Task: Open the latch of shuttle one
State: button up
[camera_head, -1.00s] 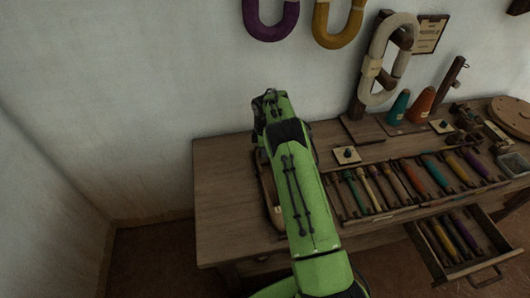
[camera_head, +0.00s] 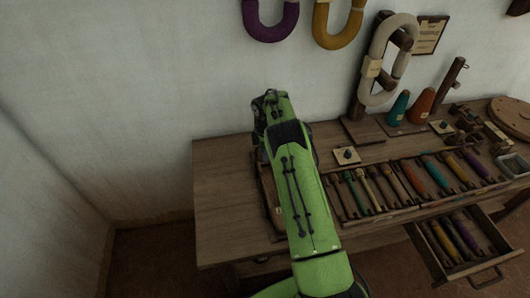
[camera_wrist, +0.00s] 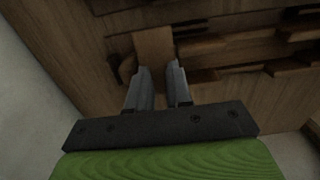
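In the wrist view my gripper (camera_wrist: 160,69) shows two grey fingers with a narrow gap between them, so it is partly open. A light brown wooden block (camera_wrist: 153,44) lies just beyond the fingertips, in line with the gap. I cannot tell whether the fingers touch it. Darker wooden pieces lie around it on the table. In the head view the edge of a long brown wooden piece (camera_head: 268,196), possibly shuttle one, shows left of my green arm. The arm hides my gripper and most of this piece there. I cannot make out the latch.
The wooden table (camera_head: 222,200) is bare at its left end. A rack of coloured bobbins (camera_head: 425,180) lies to the right. An open drawer (camera_head: 487,281) with more bobbins juts out at front right. Yarn cones (camera_head: 421,106) and a hank stand (camera_head: 357,103) are at the back.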

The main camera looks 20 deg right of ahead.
notch_tip(320, 180, up, 16)
jog(key=p, duration=0.5)
jog(key=shift+f, duration=0.1)
